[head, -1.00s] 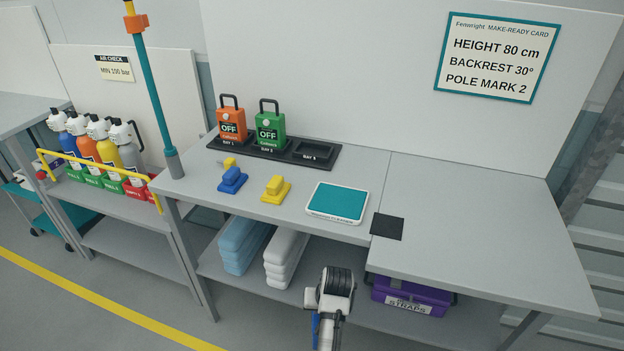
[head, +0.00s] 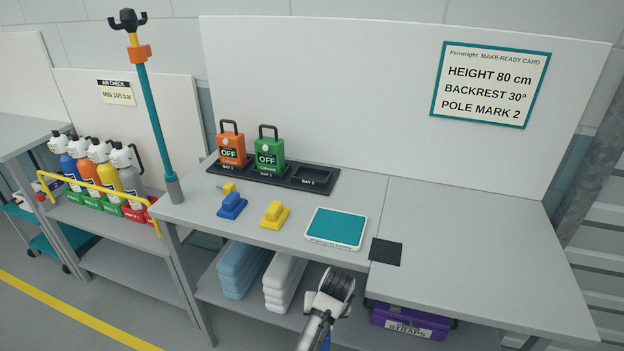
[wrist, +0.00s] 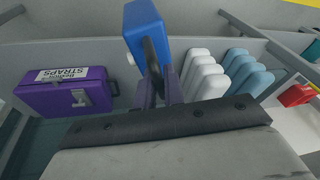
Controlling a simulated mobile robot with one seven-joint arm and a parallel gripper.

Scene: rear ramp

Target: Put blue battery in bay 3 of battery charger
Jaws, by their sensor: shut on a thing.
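The blue battery (wrist: 146,28) is at the top middle of the wrist view, between the dark fingers of my gripper (wrist: 158,85), which is shut on it. In the head view my wrist is low in front of the bench, and it mostly hides the battery and the fingers. The black battery charger (head: 216,171) lies along the back of the bench. Bay 1 holds an orange battery (head: 232,150) and bay 2 a green battery (head: 269,153), both marked OFF. Bay 3 (head: 313,178) is empty.
Blue (head: 232,207) and yellow (head: 274,214) blocks and a teal-topped pad (head: 337,229) lie before the charger. A teal pole (head: 153,110) stands at the left. The right bench top is mostly clear. A purple straps box (head: 410,322) sits on the lower shelf.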

